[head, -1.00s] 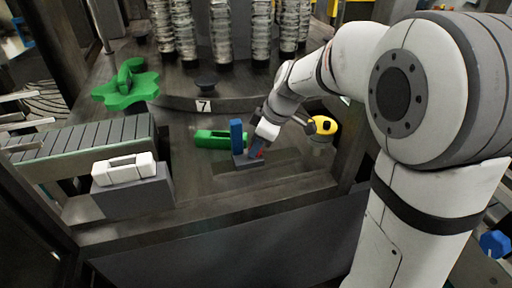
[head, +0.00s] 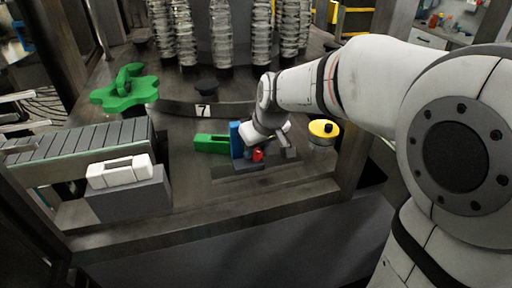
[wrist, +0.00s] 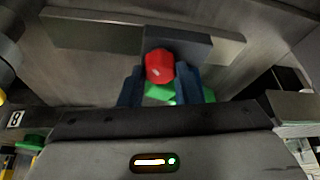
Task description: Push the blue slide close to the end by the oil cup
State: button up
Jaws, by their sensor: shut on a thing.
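My gripper (head: 253,151) is at the red knob.
A grey slatted conveyor (head: 85,148) and a white part on a grey block (head: 128,195) are at left. A green star-shaped knob (head: 125,90) is behind. A black knob (head: 205,87) stands behind the number 7 plate (head: 204,110). The front deck is clear.

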jog(key=shift+m, duration=0.3)
jog(key=o, duration=1)
jog(key=shift+c, duration=0.2)
jog(key=v, duration=0.7)
jog(key=shift+s+r, duration=0.2)
jog(key=shift+r, duration=0.15)
